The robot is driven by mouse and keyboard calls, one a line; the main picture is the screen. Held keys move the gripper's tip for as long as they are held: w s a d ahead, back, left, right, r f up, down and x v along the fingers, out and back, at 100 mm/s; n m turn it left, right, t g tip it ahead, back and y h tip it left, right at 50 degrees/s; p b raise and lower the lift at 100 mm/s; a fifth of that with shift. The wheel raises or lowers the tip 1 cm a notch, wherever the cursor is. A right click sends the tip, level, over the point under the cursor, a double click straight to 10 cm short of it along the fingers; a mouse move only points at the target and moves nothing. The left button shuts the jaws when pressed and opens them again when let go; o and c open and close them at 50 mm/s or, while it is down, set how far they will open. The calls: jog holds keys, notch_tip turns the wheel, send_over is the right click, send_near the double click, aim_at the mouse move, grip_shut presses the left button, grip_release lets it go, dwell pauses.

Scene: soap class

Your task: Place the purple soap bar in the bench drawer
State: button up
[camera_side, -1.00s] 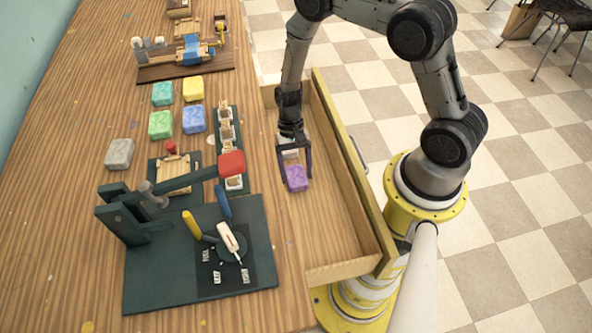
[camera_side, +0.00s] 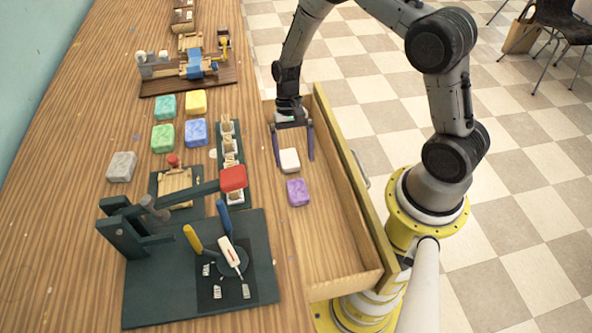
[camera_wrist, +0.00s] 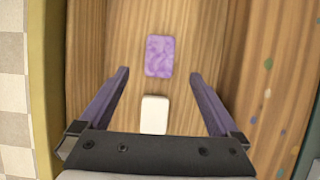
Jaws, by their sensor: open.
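The purple soap bar (camera_side: 298,192) lies flat on the floor of the open bench drawer (camera_side: 335,255). It also shows in the wrist view (camera_wrist: 160,56), ahead of the fingertips. My gripper (camera_side: 293,162) is open and empty above the drawer, behind the purple bar in the side view. A white soap bar (camera_side: 289,160) shows between my fingers in the side view and close to the gripper's base in the wrist view (camera_wrist: 154,114). The fingers are apart from both bars.
Green, yellow, blue, teal and grey soap bars (camera_side: 164,137) lie on the bench top. A dark press with a red-ended lever (camera_side: 233,178) stands near the drawer's left side. The drawer's front panel (camera_side: 345,170) rises at the right. The drawer's near end is empty.

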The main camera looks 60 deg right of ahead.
jog(key=shift+v, duration=1.2)
